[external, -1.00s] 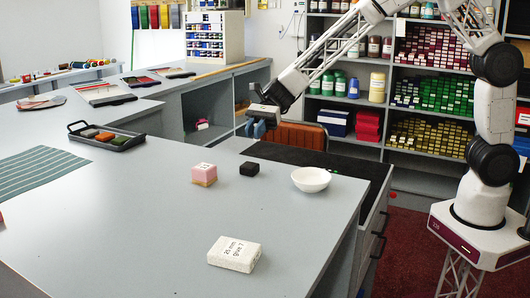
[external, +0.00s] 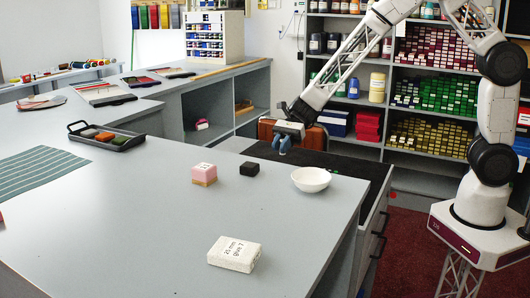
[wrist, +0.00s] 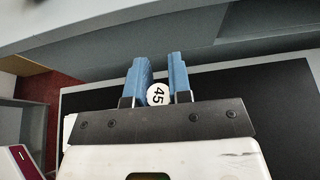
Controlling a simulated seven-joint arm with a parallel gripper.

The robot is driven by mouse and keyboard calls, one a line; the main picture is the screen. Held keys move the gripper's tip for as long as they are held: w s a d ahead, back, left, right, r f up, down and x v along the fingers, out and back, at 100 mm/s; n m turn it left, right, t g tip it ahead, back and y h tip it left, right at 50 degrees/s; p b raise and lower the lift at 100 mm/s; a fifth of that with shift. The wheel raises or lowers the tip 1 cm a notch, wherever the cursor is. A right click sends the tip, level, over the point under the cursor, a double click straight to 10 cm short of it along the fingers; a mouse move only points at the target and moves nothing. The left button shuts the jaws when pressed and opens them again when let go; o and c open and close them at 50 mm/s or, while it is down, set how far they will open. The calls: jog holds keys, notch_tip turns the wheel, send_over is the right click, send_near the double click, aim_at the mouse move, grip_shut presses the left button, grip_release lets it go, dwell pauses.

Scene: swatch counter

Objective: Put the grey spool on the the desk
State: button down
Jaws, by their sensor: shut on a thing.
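My gripper (external: 283,149), with blue fingers, hangs above the black surface at the far right side of the grey desk (external: 130,215). In the wrist view, the gripper (wrist: 157,75) is shut on a small round thing with a white end marked "45", which I take to be the spool (wrist: 158,95). In the external view I cannot make the spool out between the fingers.
A white bowl (external: 311,180), a black block (external: 249,168), a pink block (external: 204,174) and a white labelled box (external: 234,254) stand on the desk. A black tray (external: 118,144) is farther left. A brown case (external: 311,137) is behind my gripper.

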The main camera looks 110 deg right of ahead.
jog(key=shift+m+t+h, duration=0.4)
jog(key=shift+m+t, duration=0.1)
jog(key=s+f, duration=0.3)
jog(key=s, duration=0.2)
jog(key=s+d+f, duration=0.1)
jog(key=s+f, duration=0.2)
jog(key=s, duration=0.2)
jog(key=s+d+f, duration=0.1)
jog(key=s+f, duration=0.2)
jog(key=s, duration=0.2)
jog(key=shift+d, duration=0.1)
jog(key=shift+w, duration=0.1)
jog(key=w+d, duration=0.2)
jog(key=w, duration=0.2)
jog(key=w+d+f, duration=0.1)
jog(key=w+d, duration=0.1)
jog(key=w, duration=0.3)
jog(key=w+d, duration=0.3)
jog(key=w, duration=0.2)
jog(key=shift+w+f, duration=0.2)
jog(key=shift+f, duration=0.05)
jog(key=shift+f, duration=0.1)
jog(key=shift+f, duration=1.65)
jog(key=shift+f, duration=0.1)
jog(key=c, duration=1)
grip_release()
jog(key=shift+c, duration=0.2)
